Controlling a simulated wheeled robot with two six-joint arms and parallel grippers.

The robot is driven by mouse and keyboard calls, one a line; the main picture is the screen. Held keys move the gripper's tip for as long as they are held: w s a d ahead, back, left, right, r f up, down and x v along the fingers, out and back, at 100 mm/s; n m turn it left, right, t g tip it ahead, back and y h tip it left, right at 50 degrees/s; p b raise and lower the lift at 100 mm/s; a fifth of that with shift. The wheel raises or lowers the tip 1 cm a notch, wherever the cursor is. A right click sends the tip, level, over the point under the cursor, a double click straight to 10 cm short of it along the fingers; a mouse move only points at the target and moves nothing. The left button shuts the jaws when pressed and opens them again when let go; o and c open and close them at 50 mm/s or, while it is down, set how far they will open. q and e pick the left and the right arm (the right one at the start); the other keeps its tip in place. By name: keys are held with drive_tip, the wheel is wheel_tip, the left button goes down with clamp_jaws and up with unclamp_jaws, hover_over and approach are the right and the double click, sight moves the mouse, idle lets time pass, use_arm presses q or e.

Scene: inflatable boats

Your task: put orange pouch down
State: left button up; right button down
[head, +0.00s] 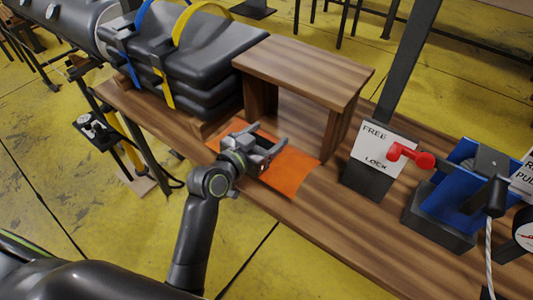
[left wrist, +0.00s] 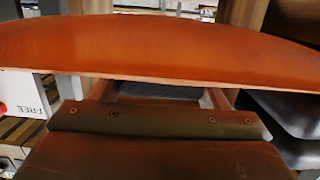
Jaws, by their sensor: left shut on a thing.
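The orange pouch (head: 295,172) is flat and lies at or just above the wooden bench top, in front of the opening of a small wooden stand. My left gripper (head: 270,153) is over the pouch and shut on it, hiding part of its middle. In the left wrist view the pouch (left wrist: 160,45) is a broad orange band across the top, beyond the fingers. I cannot tell whether its underside touches the bench. My right gripper is not in view.
The wooden stand (head: 305,68) rises close behind the pouch. Folded grey boats (head: 200,50) with blue and yellow straps lie at the left. A FREE/LOCK sign (head: 378,150) with a red lever (head: 412,156) and a blue device (head: 462,185) stand at the right. The bench's front is clear.

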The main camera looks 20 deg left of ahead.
use_arm(q)
drive_tip(key=shift+f, duration=0.5)
wheel_tip(320, 180, down, 3)
drive_tip(key=shift+f+b, duration=0.15)
drive_tip(key=shift+b, duration=0.2)
drive_tip(key=shift+f, duration=0.4)
drive_tip(key=o, duration=1.2)
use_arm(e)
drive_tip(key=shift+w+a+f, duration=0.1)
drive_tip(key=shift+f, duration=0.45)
